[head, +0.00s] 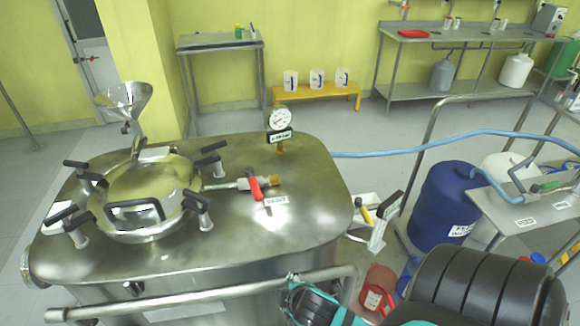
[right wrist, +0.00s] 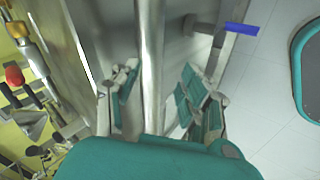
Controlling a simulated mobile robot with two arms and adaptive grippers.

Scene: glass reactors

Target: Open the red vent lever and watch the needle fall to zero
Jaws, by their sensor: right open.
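The red vent lever (head: 254,188) sits on a short pipe on top of the steel vessel (head: 320,185). Its handle lies across the pipe, behind a VENT label (head: 275,200). The round pressure gauge (head: 280,119) stands at the vessel's back edge; its needle is too small to read. My right gripper (head: 312,302) is low at the vessel's front, by the steel rail (head: 215,292), well away from the lever. In the right wrist view the gripper (right wrist: 155,100) is open, with the rail (right wrist: 149,60) passing between its fingers. My left gripper is out of view.
A blue drum (head: 445,205), a hose and a side table stand to the right. A blue-handled part (right wrist: 240,28) shows in the wrist view.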

